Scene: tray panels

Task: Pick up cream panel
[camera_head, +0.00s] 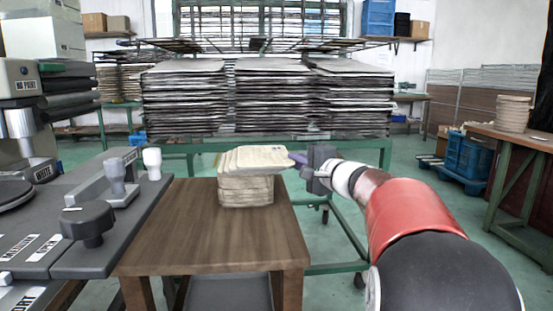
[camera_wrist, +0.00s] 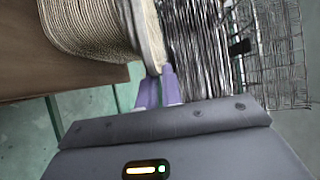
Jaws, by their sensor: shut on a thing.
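A stack of cream panels (camera_head: 245,192) stands on the brown wooden table (camera_head: 180,225). The top cream panel (camera_head: 262,156) sits tilted on the stack, its right edge raised toward my gripper (camera_head: 296,159). In the wrist view my gripper (camera_wrist: 160,76) has its two purple fingers shut on the edge of a cream panel (camera_wrist: 152,42). The rest of the stack (camera_wrist: 85,28) shows close beside it, to the left. How far the held panel is clear of those below cannot be told.
A rack of dark stacked sheets (camera_head: 270,98) stands behind the table. Grey machinery with a black knob (camera_head: 88,222) is at the left. A side table (camera_head: 515,138) with another stack (camera_head: 513,113) and a blue crate (camera_head: 468,155) are at the right.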

